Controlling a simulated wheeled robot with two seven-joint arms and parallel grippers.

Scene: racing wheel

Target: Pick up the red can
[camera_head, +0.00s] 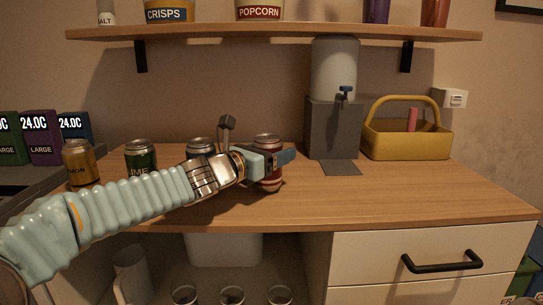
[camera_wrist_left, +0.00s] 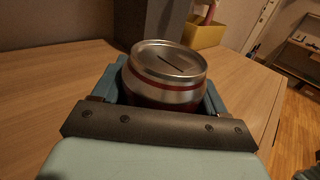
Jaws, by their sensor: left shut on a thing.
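The red can (camera_head: 267,182) stands on the wooden counter in the middle of the head view, with a silver top and a red and pale body. My left gripper (camera_head: 270,164) reaches in from the left and is shut on the can, with its fingers around the can's middle. In the left wrist view the can (camera_wrist_left: 166,77) sits upright between the two fingers of my left gripper (camera_wrist_left: 166,95). Its lower part is hidden by the gripper there. I cannot tell for sure whether the can's base touches the counter. My right gripper is not in view.
A yellow can (camera_head: 80,163), a green can (camera_head: 141,158) and a dark blue can (camera_head: 201,147) stand to the left, partly behind my arm. A water dispenser (camera_head: 333,125) and a yellow basket (camera_head: 407,141) stand at the back right. A shelf (camera_head: 280,33) hangs above. The counter's right front is clear.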

